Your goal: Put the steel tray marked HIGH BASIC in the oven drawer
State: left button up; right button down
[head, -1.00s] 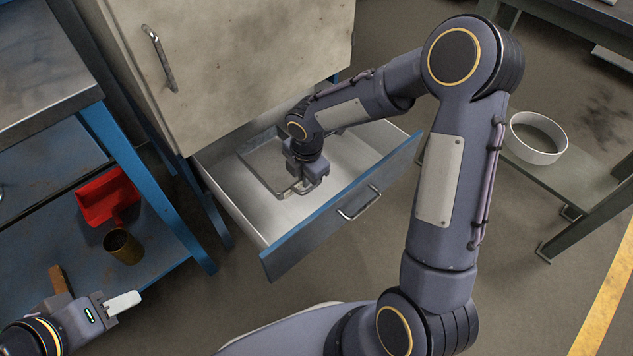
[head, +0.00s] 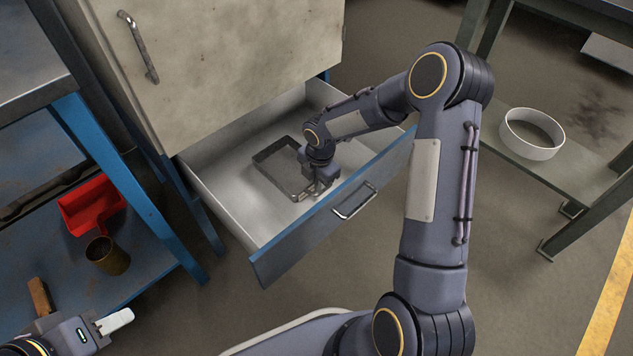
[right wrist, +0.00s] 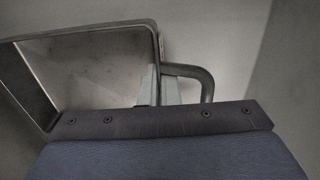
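The steel tray (head: 264,155) is a shallow rectangular grey tray inside the open oven drawer (head: 215,185). It looks level and low, near the drawer floor; I cannot tell whether it touches. My right gripper (head: 313,192) is at the tray's near right side, by its handle. In the right wrist view the tray's rim (right wrist: 85,30) and bent handle (right wrist: 205,75) meet at the pale fingers (right wrist: 155,88), which look closed on the tray. No marking is readable. My left gripper (head: 112,322) is at the lower left, away from the drawer, partly cut off; its opening is unclear.
The oven body (head: 235,60) stands behind the drawer. On the left, a blue-framed workbench's lower shelf holds a red scoop-like bin (head: 92,205) and a brass cup (head: 107,256). A white ring-shaped dish (head: 532,135) stands on the right shelf. The drawer front (head: 320,225) rises beside my right arm.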

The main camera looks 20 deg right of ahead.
jog(key=c, duration=2.1)
grip_release()
jog(key=shift+f, duration=0.15)
jog(key=o, duration=0.4)
